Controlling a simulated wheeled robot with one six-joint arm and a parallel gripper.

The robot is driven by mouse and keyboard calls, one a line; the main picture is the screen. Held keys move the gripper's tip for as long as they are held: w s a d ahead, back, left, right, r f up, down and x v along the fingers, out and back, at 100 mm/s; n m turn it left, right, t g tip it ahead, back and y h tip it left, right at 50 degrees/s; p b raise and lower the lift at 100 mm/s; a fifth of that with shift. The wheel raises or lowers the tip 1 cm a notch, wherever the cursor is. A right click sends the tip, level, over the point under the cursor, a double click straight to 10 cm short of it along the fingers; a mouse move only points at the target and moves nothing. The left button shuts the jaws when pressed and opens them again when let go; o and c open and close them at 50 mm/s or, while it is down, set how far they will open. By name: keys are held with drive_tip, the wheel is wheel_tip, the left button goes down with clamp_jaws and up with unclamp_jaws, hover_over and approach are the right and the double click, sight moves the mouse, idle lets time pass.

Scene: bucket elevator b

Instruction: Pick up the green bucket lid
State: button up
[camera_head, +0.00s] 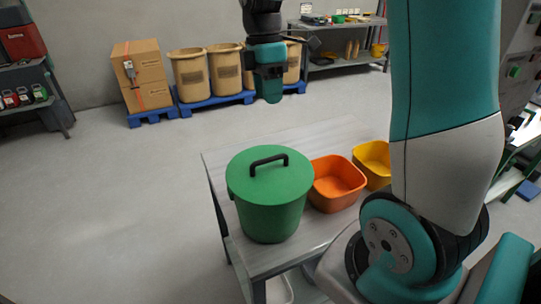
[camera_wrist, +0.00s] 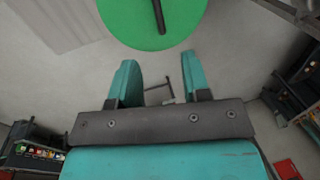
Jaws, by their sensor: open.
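The green lid (camera_head: 285,180) sits on top of a green bucket (camera_head: 272,219) on the grey table. A black arched handle (camera_head: 268,160) stands on the lid. My gripper (camera_head: 270,88) hangs in the air above and beyond the bucket in the head view, well apart from the lid. In the wrist view the lid (camera_wrist: 128,24) is a green disc cut off by the top edge, with the handle (camera_wrist: 158,14) seen as a black bar. My gripper's teal fingers (camera_wrist: 157,75) are spread, with nothing between them but floor seen far below.
An orange bin (camera_head: 337,184) and a yellow bin (camera_head: 373,164) stand right of the bucket on the table (camera_head: 222,165). Cardboard boxes (camera_head: 142,75) and tan barrels (camera_head: 189,75) on blue pallets line the back wall. The floor left of the table is clear.

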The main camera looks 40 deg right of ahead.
drive_tip(key=p, duration=0.3)
approach(277, 156)
drive_tip(key=f, duration=0.5)
drive_tip(key=shift+s+a+f, duration=0.1)
drive_tip(key=shift+s+f, duration=0.05)
drive_tip(key=shift+s, duration=0.25)
drive_tip(key=shift+s+f+p, duration=0.25)
drive_tip(key=shift+f+p, duration=0.25)
drive_tip(key=shift+f, duration=0.85)
drive_tip(key=shift+s+f+p, duration=0.2)
drive_tip(key=shift+f+p, duration=0.3)
drive_tip(key=shift+f, duration=0.8)
clamp_jaws()
